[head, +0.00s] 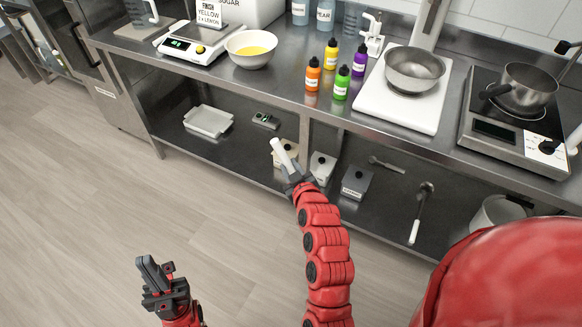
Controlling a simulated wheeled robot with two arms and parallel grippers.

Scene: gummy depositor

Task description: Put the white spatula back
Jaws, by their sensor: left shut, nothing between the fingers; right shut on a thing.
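My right gripper (295,181) is shut on the white spatula (281,154). The spatula's visible white part points up and left from the fingers, in front of the lower shelf. The part inside the jaws is hidden. I cannot tell whether the spatula touches anything on the shelf behind it. My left gripper (151,269) is shut and empty, low over the floor at the lower left, far from the spatula.
The steel counter (290,92) holds a scale (196,45), a bowl of yellow liquid (251,49), several coloured bottles (313,75), a white board (400,113) with a metal bowl (414,68), and a hotplate (492,131) with a pot (527,88). The lower shelf holds a white tray (208,121), small boxes (356,182) and a ladle (420,212).

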